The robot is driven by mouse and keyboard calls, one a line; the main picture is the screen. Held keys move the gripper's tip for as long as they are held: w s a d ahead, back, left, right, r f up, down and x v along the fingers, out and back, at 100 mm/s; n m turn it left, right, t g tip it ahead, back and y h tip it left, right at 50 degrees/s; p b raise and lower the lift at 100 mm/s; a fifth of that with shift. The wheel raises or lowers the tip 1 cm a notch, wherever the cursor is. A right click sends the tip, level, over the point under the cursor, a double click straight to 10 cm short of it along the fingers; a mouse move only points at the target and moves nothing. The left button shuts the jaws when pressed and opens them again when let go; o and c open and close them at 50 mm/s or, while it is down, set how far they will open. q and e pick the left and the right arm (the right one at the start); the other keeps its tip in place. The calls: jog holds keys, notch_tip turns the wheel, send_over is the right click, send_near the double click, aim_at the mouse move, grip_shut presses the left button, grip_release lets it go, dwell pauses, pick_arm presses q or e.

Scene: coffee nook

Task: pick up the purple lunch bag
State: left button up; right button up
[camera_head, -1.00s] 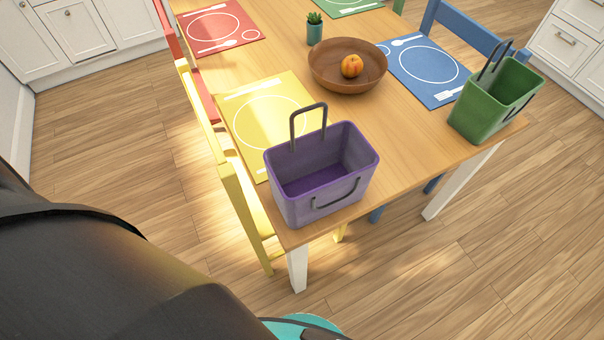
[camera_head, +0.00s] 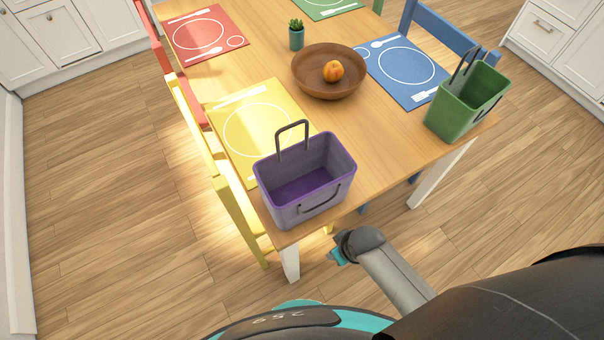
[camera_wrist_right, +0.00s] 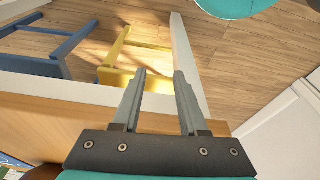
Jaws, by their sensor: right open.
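The purple lunch bag (camera_head: 305,180) stands upright and open-topped on the near corner of the table in the head view. One dark handle is raised at its far side and the other hangs down its near side. My right arm reaches in from the right, its wrist just in front of and below the table edge near the bag. My right gripper (camera_wrist_right: 160,72) is open and empty in the right wrist view, where the bag does not show. My left gripper is not in view.
The wooden table (camera_head: 370,155) also holds a green bag (camera_head: 465,105) at right, a brown bowl (camera_head: 310,82) with an orange fruit (camera_head: 333,71), a small plant (camera_head: 296,36) and placemats. A yellow chair (camera_head: 238,205) stands at the table's left side.

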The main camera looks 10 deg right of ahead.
jog(key=w+a+r+n+p, duration=0.2)
jog(key=r+n, duration=0.1)
jog(key=r, duration=0.6)
jog(key=w+a+r+n+y+p, duration=0.1)
jog(key=w+a+r+n+p, duration=0.1)
jog(key=r, duration=0.6)
jog(key=w+a+r+n+p, duration=0.2)
jog(key=w+a+r+n, duration=0.1)
jog(key=r, duration=0.6)
jog(key=shift+w+a+r+n+g, duration=0.2)
jog(key=shift+a+n, duration=0.05)
jog(key=shift+n, duration=0.4)
jog(key=shift+w+a+r+n+g, duration=0.15)
jog(key=shift+w+a+n+g, duration=0.1)
jog(key=shift+n, duration=0.4)
jog(key=w+d+r+n+g+h+p, duration=0.1)
jog(key=w+d+r+n+g+h, duration=0.1)
jog(key=d+r+n, duration=0.3)
jog(key=shift+n+t, duration=0.25)
jog(key=shift+n, duration=0.35)
jog(key=f, duration=0.8)
jog(key=a+f+b, duration=0.1)
jog(key=f, duration=0.3)
jog(key=shift+s, duration=0.15)
jog(key=shift+d+f+b, duration=0.15)
jog(key=shift+f+b, duration=0.05)
jog(key=shift+f, duration=1.15)
jog(key=shift+d+f+b, duration=0.1)
jog(key=shift+f+b, duration=0.05)
jog(key=shift+f, duration=1.15)
